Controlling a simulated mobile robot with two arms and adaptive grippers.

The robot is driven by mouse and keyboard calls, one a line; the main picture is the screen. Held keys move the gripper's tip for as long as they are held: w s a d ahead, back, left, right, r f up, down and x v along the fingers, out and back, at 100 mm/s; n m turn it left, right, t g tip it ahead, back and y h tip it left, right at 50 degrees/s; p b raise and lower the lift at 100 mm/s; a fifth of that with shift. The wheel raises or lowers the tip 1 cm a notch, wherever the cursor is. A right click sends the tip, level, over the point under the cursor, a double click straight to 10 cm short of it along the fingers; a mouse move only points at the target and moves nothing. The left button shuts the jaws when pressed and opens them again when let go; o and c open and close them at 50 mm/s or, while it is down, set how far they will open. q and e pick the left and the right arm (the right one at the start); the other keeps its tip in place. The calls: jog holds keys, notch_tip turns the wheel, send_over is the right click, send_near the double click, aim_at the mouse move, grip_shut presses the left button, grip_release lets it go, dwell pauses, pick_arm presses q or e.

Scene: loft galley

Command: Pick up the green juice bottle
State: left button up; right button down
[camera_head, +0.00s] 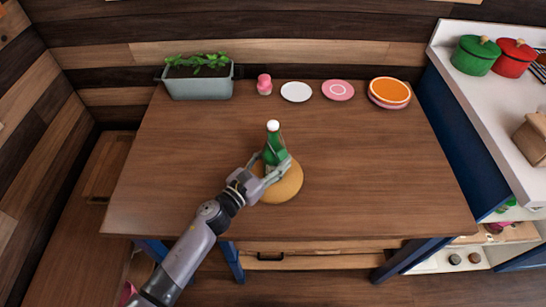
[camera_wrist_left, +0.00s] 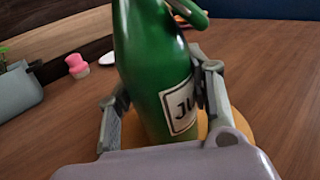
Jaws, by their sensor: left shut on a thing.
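The green juice bottle (camera_head: 272,143) with a white cap stands upright on a round wooden board (camera_head: 285,190) near the middle of the table. My left gripper (camera_head: 271,167) is shut on the bottle, with a finger on either side of its body. In the left wrist view the bottle (camera_wrist_left: 155,65) fills the middle, its white label partly covered by a finger of the left gripper (camera_wrist_left: 160,105). Its top is cut off there. I cannot tell whether the bottle's base touches the board. My right gripper is not in view.
A grey planter (camera_head: 200,87), a pink bottle-like item (camera_head: 264,84), a white plate (camera_head: 296,92), a pink plate (camera_head: 338,90) and an orange plate stack (camera_head: 389,91) line the table's back. A counter at right holds green (camera_head: 475,56) and red pots (camera_head: 513,57). The table's right side is clear.

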pick_arm(q)
notch_tip(320, 180, up, 20)
jog(key=p, duration=1)
send_over(273, 123)
jog(key=shift+f+b, duration=2.75)
jog(key=shift+f, duration=0.25)
jog(key=shift+f+b, duration=6.1)
jog(key=shift+f, duration=0.65)
jog(key=shift+f+b, duration=0.3)
jog(key=shift+f, duration=0.2)
